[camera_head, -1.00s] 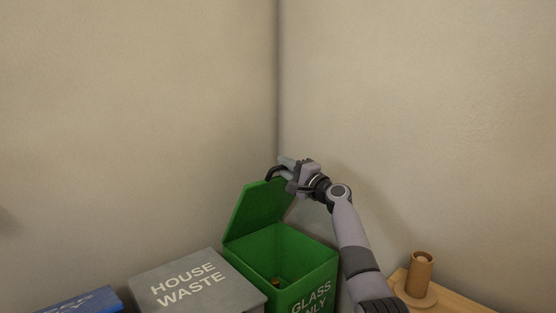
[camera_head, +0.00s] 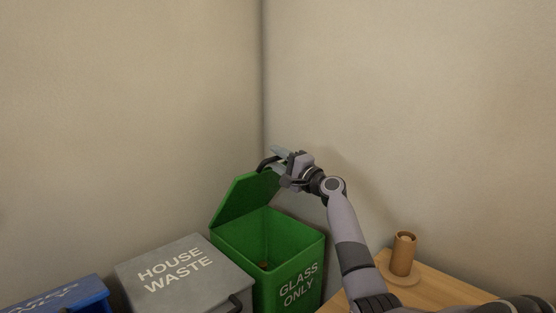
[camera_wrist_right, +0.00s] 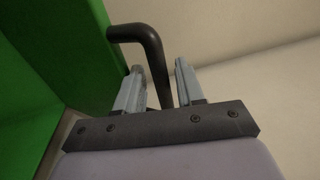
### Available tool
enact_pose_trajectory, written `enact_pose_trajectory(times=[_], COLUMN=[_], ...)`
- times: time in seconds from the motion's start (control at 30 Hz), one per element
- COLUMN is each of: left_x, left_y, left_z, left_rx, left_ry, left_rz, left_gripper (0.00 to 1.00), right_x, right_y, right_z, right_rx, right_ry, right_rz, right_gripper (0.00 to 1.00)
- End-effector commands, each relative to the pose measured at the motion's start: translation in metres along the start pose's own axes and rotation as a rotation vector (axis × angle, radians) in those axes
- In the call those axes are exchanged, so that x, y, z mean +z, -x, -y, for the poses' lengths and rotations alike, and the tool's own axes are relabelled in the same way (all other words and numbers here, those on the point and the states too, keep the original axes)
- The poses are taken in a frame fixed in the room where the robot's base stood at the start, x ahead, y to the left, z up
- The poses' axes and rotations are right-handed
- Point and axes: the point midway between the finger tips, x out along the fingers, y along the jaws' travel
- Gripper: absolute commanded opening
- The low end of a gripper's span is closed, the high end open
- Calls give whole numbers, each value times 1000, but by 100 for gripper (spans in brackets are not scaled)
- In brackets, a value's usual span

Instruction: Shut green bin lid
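The green bin (camera_head: 262,240), marked GLASS ONLY, stands in the room's corner with its lid (camera_head: 243,198) raised and tilted back. A small brown item lies inside the bin. The lid's black handle (camera_head: 266,163) is at its upper edge and shows as a bent bar in the wrist view (camera_wrist_right: 150,38). My right gripper (camera_head: 279,158) is at this handle. In the wrist view its two fingers (camera_wrist_right: 157,78) are apart, one on each side of the bar, with a gap on the right side. My left gripper is not in view.
A grey HOUSE WASTE bin (camera_head: 185,272) with a shut lid stands left of the green bin. A blue bin (camera_head: 60,297) is further left. A wooden table (camera_head: 430,287) at the right holds a brown cylinder (camera_head: 403,254) on a round base. Walls are close behind the lid.

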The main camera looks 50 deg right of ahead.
Motion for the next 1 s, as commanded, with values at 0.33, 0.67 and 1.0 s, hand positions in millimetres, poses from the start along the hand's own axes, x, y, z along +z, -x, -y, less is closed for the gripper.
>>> enact_pose_trajectory(times=[0.33, 0.67, 1.0], left_x=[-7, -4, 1], left_y=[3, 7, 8], left_z=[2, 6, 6], left_rx=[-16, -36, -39], left_ry=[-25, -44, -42], left_rz=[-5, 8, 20], left_gripper=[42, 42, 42], right_x=[0, 0, 0], right_y=[31, 67, 72], right_z=[-1, -1, 0], right_rx=[3, 2, 1], right_ry=[0, -1, -1], right_rz=[0, -1, -1], right_gripper=[38, 38, 38])
